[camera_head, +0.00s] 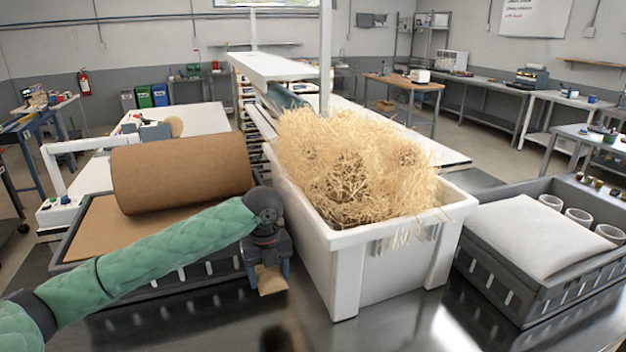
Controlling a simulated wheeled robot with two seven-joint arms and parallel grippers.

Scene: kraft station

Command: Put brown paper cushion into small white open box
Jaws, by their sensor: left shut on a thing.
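My left gripper (267,262) points down in front of the dark tray, left of the white bin, and is shut on a small piece of brown paper (270,281). Only the paper's lower part shows below the fingers; the rest is hidden. The paper is above or close to the metal table; I cannot tell if it touches. A white open bin (392,274) stands right of the gripper, apart from it, heaped with straw-like shredded paper (350,165). No smaller white open box is clearly visible. My right gripper is not in view.
A large brown paper roll (182,172) lies over a dark tray (108,286) at left. A dark crate (530,298) at right holds a white pad (538,232) and several white rolls. The shiny metal tabletop (410,325) is clear along the front.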

